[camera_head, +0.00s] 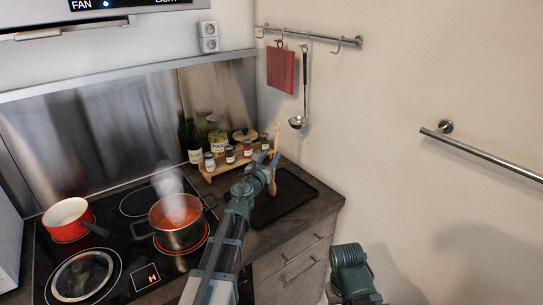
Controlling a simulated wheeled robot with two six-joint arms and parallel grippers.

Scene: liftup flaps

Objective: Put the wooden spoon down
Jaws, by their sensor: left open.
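The wooden spoon (273,188) shows at my left gripper (268,161), above the dark board (297,188) on the right end of the counter. Its pale handle rises past the fingers and its lower end shows below them. The left gripper is open, with the spoon at its fingers; I cannot tell whether they touch it or whether the spoon touches the board. Only part of my right arm shows at the bottom, and its gripper is out of view.
A steaming pot of red food (178,235) and a red saucepan (68,222) stand on the black hob. A wooden rack (212,173) with several small jars is behind the board. A ladle (298,121) and a red board (281,70) hang from the wall rail.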

